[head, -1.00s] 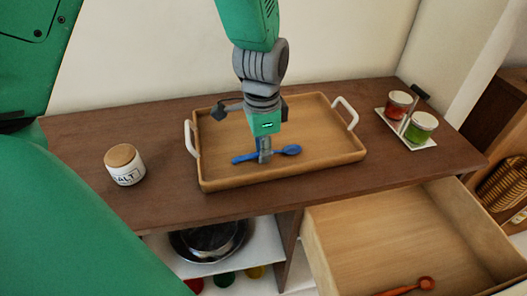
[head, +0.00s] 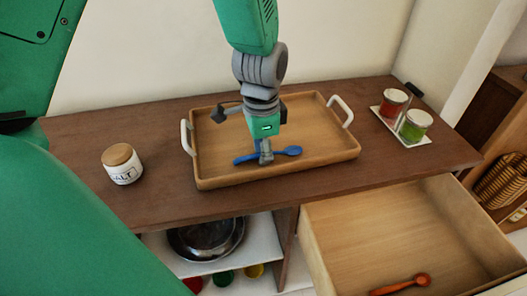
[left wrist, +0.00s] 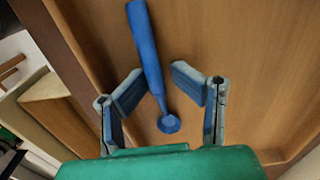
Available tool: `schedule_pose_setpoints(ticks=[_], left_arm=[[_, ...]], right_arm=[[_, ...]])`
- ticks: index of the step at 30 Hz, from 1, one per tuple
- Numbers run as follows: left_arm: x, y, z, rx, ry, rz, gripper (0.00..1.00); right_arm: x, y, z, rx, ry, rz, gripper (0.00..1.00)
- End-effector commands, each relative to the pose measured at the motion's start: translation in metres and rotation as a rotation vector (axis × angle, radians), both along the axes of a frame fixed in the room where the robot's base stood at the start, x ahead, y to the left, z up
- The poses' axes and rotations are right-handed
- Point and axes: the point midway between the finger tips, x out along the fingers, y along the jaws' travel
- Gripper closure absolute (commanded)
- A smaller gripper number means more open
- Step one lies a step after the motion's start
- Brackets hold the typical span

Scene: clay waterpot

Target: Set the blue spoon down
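The blue spoon (head: 290,151) lies on the floor of the wooden tray (head: 222,183), towards its front side. It also shows in the left wrist view (left wrist: 147,45), with its narrow part running between the fingers and its small round end near the palm. My left gripper (head: 264,160) points down over the middle of the spoon. In the left wrist view my left gripper (left wrist: 160,88) has its two fingers spread, one on each side of the spoon, with gaps between. My right gripper is not in view.
A salt jar (head: 122,165) stands left of the tray. A white holder (head: 402,132) with red and green jars stands to its right. An open drawer (head: 390,235) at the front right holds an orange spoon (head: 402,285). Pots (head: 207,238) sit on the shelf below.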

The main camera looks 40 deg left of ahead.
Motion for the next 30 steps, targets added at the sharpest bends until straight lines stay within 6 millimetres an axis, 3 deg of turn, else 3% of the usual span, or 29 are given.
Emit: schedule_pose_setpoints(ticks=[7,21,30], left_arm=[[-0.001,0.0,0.01,0.001,0.0,0.001,0.67],[0.001,0.001,0.107,0.0,-0.003,-0.001,0.67],[0.001,0.001,0.128,0.0,0.0,-0.001,0.67]], right_arm=[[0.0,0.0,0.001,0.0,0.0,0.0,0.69],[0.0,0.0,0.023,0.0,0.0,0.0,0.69],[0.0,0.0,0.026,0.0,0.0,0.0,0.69]])
